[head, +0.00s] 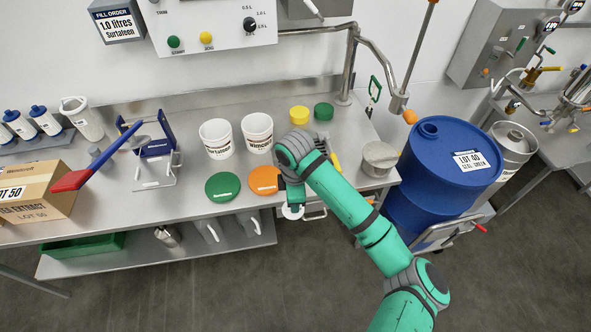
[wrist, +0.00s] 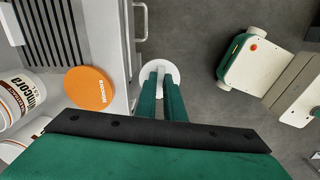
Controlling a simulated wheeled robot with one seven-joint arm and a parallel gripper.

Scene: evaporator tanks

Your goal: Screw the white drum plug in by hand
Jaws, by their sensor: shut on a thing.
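The white drum plug (head: 291,212), a round white disc, is at the tips of my gripper (head: 294,203). In the wrist view, my gripper (wrist: 161,85) is shut on the plug (wrist: 161,68), whose rim shows around the fingertips. It hangs over the floor just off the bench's front edge. The blue drum (head: 415,197) stands right of the bench, apart from the plug. Its raised round bung opening (head: 429,130) is on top at the left, with no plug visible in it. Its label (head: 468,161) reads "LOT 20 SEAL: GREEN" as far as I can read.
The steel bench (head: 128,205) holds two white tubs, a green lid (head: 222,187), an orange lid (head: 263,181), a yellow cap (head: 299,114) and a green cap (head: 323,111).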

